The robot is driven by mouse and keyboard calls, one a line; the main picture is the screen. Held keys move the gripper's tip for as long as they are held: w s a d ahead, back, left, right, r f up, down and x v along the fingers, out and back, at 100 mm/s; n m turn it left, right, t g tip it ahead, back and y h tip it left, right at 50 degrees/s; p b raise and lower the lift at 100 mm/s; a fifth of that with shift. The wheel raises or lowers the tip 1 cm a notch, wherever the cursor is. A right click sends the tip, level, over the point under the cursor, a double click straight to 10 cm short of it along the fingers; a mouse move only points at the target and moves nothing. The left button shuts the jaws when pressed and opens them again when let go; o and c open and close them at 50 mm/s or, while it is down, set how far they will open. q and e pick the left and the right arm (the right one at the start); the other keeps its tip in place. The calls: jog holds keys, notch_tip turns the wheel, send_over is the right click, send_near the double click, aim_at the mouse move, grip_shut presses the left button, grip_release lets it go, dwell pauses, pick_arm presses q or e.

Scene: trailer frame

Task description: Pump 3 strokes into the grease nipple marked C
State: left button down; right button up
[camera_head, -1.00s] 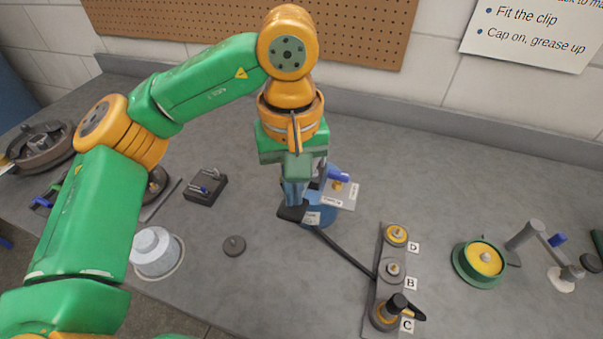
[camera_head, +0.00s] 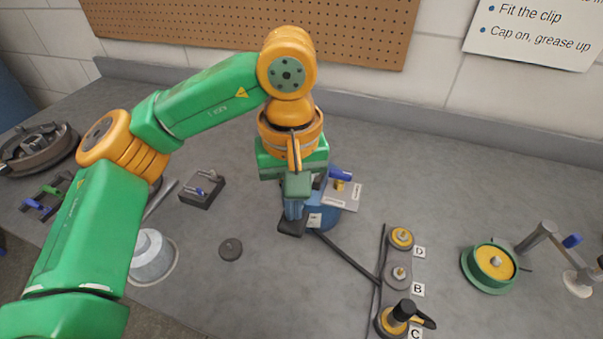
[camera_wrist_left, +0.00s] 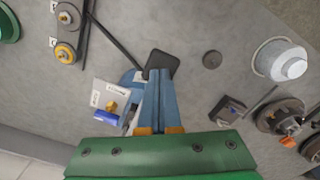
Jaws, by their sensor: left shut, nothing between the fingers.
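A blue grease pump (camera_head: 325,217) stands at the bench's middle. Its dark lever pad (camera_head: 291,228) is at its left side and also shows in the left wrist view (camera_wrist_left: 161,63). My left gripper (camera_head: 292,217) is shut and empty, pointing down with its fingertips at the pad; it appears to touch it. A black hose (camera_head: 346,257) runs from the pump to the row of nipples. The nipple marked C (camera_head: 386,322) carries a black coupler (camera_head: 404,309). The nipples marked B (camera_head: 399,273) and D (camera_head: 401,237) stand bare behind it. My right gripper is out of view.
A blue-handled part on a labelled plate (camera_head: 345,192) is right behind the pump. A green-and-yellow hub (camera_head: 491,264) stands at the right. A dark disc (camera_head: 231,249), a grey cylinder (camera_head: 150,254) and a dark block (camera_head: 202,190) lie left. The bench behind the nipples is clear.

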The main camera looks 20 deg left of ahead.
pick_arm(q)
jog(key=shift+w+r+p, duration=0.15)
jog(key=shift+r+p, duration=1)
jog(key=shift+w+r+p, duration=0.2)
jog(key=shift+r+p, duration=0.95)
jog(key=shift+p, duration=0.05)
jog(key=shift+w+r+p, duration=0.15)
jog(key=shift+r+p, duration=1)
jog(key=shift+f, duration=0.15)
jog(key=shift+s+f+b, duration=0.2)
jog(key=shift+f+b, duration=0.4)
jog(key=shift+b, duration=0.05)
jog(key=shift+s+f+b, duration=0.15)
jog(key=shift+f+b, duration=0.4)
jog(key=shift+b, duration=0.1)
jog(key=shift+f, duration=0.15)
jog(key=shift+s+f+b, duration=0.15)
jog(key=shift+f+b, duration=0.95)
